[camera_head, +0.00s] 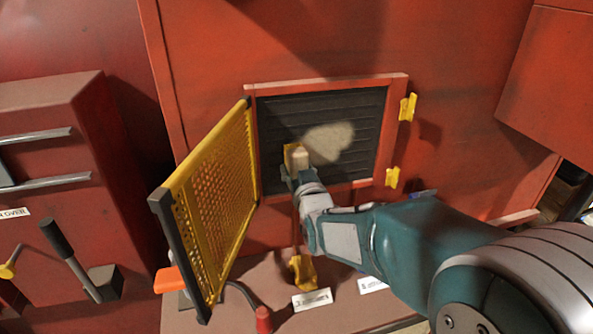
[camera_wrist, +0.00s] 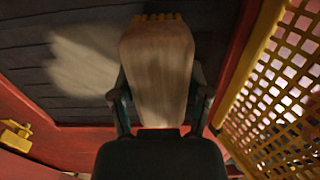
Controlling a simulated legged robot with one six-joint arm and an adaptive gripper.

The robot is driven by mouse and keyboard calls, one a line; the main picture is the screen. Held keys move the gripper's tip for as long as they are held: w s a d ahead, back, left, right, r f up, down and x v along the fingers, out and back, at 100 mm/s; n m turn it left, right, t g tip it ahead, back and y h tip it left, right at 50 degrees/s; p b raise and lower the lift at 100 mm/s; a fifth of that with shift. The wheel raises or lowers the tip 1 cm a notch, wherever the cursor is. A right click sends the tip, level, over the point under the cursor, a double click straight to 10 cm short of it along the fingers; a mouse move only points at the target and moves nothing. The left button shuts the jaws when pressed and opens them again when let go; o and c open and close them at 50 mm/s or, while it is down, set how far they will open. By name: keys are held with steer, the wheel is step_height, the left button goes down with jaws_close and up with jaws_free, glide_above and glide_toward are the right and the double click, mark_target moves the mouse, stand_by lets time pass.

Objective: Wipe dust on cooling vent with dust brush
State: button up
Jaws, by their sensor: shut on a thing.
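The cooling vent (camera_head: 345,105) is a dark slatted panel in a red frame. A pale dust patch (camera_head: 329,143) lies on its slats, and it also shows in the wrist view (camera_wrist: 93,65), left of the brush. My gripper (camera_head: 296,176) is in front of the vent's lower left part. Its fingers (camera_wrist: 160,105) are shut on the dust brush (camera_wrist: 158,70), which has a light wooden body and yellow-brown bristles at its far end.
A yellow perforated door (camera_head: 213,185) stands swung open left of the vent, close to my gripper. Yellow catches (camera_head: 407,107) stick out on the right. Below is a ledge (camera_head: 245,275) with labels and a red knob (camera_head: 263,318). A lever (camera_head: 68,255) is at left.

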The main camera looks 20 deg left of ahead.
mark_target(323, 141)
steer(key=shift+w+a, duration=0.3)
steer(key=shift+w, duration=0.15)
steer(key=shift+w+d, duration=1.35)
steer(key=shift+d, duration=0.8)
steer(key=shift+w+d, duration=1.35)
steer(key=shift+d, duration=0.85)
steer(key=shift+w+d, duration=1.35)
steer(key=shift+d, duration=0.8)
steer(key=shift+r, duration=0.9)
steer(key=shift+s+a, duration=1.35)
steer(key=shift+a, duration=0.85)
steer(key=shift+s+a, duration=1.35)
steer(key=shift+a, duration=0.8)
steer(key=shift+s+a, duration=1.35)
steer(key=shift+a, duration=0.85)
steer(key=shift+r, duration=0.8)
steer(key=shift+w+d, duration=0.7)
steer(key=shift+d, duration=0.4)
steer(key=shift+w+d, duration=0.65)
steer(key=shift+d, duration=0.5)
steer(key=shift+w+d, duration=0.7)
steer(key=shift+d, duration=0.4)
